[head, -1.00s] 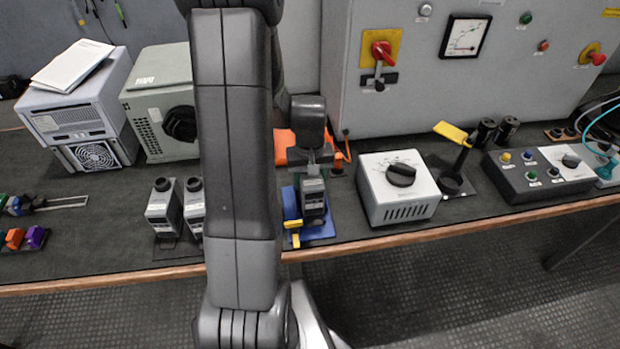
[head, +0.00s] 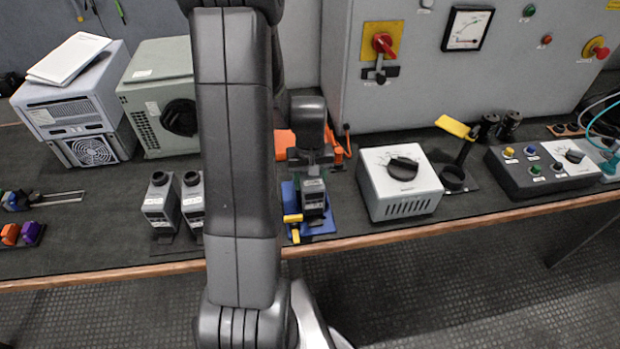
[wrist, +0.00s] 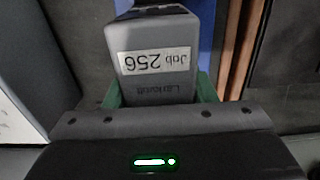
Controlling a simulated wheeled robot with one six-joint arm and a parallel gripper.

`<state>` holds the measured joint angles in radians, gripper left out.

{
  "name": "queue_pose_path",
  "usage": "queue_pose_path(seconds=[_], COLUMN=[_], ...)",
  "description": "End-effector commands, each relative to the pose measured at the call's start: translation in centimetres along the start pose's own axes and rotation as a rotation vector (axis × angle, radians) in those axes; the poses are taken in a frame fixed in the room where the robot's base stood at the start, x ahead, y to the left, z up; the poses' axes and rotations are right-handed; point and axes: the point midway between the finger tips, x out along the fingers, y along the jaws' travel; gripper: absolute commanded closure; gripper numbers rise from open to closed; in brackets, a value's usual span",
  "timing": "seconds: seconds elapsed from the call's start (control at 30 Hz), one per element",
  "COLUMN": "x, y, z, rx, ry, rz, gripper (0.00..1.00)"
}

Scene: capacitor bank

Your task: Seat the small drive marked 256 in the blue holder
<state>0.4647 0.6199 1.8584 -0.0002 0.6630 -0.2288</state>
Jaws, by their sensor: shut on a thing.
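The small grey drive (head: 313,199) bears a white label reading "Job 256", upside down in the wrist view (wrist: 155,62). My gripper (wrist: 158,92) is shut on it, with a green finger on each side. In the head view my gripper (head: 312,163) is directly above the drive, which stands roughly upright at the blue holder (head: 288,197). The holder has a yellow lever (head: 292,219) at its front left. The drive's lower end is hidden, so I cannot tell whether it is fully down in the holder.
Two similar grey drives (head: 160,203) stand to the left. A white box with a black knob (head: 400,185) stands to the right. An orange thing (head: 284,143) lies behind my gripper. The bench's wooden front edge (head: 400,226) is close to the holder.

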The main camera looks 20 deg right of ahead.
Motion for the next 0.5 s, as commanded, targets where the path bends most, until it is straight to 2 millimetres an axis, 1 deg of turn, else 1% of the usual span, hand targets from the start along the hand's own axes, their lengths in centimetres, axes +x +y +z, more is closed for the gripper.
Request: queue_pose_path(seconds=[0.33, 0.37, 0.4, 0.47, 0.5], x=[0.16, 0.15, 0.15, 0.16, 0.16], y=[0.01, 0.01, 0.01, 0.01, 0.01], z=[-0.03, -0.03, -0.03, -0.03, -0.02], rx=[0.0, 0.0, 0.0, 0.0, 0.0], ry=[0.001, 0.001, 0.001, 0.001, 0.001], rz=[0.0, 0.0, 0.0, 0.0, 0.0], gripper=[0.92, 0.47, 0.39, 0.28, 0.24])
